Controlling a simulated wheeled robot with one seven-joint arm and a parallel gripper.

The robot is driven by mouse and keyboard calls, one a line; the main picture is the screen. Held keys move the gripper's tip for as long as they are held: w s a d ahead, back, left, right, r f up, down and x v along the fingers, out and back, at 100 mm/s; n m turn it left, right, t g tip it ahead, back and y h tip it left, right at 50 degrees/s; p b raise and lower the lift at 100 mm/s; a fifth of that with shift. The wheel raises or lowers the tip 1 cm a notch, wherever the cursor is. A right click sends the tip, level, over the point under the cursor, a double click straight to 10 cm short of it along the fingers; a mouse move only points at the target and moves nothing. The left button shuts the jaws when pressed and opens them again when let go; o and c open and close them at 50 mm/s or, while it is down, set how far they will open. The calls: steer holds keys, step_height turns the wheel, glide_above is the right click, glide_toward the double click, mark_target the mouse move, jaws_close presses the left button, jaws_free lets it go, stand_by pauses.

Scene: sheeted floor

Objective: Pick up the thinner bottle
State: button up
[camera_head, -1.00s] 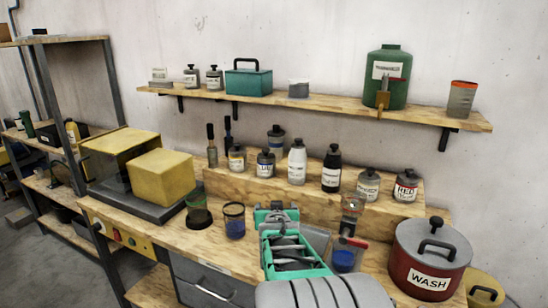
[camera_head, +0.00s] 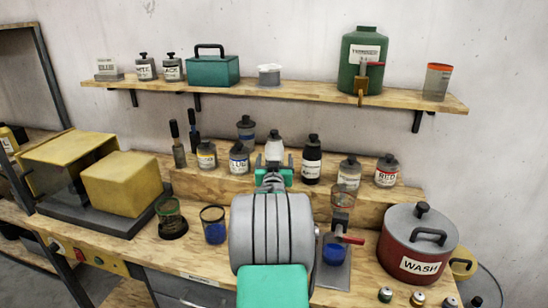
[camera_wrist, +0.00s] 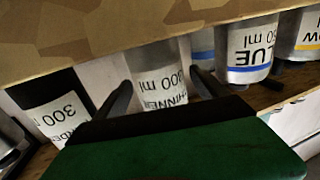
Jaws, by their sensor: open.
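My gripper (camera_head: 273,166) is open, with one dark finger on each side of the bottle. I cannot tell whether either finger touches it.
The black hardener bottle (camera_head: 312,160) stands close on the right, the blue-labelled bottle (camera_head: 239,160) on the left. A blue-banded bottle (camera_head: 246,130) is behind. The upper shelf (camera_head: 300,90) overhangs. A red wash pot (camera_head: 417,243) stands at right.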

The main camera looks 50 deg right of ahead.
steer(key=shift+c, duration=0.4)
jaws_close()
steer(key=shift+r, duration=0.1)
stand_by(0.6)
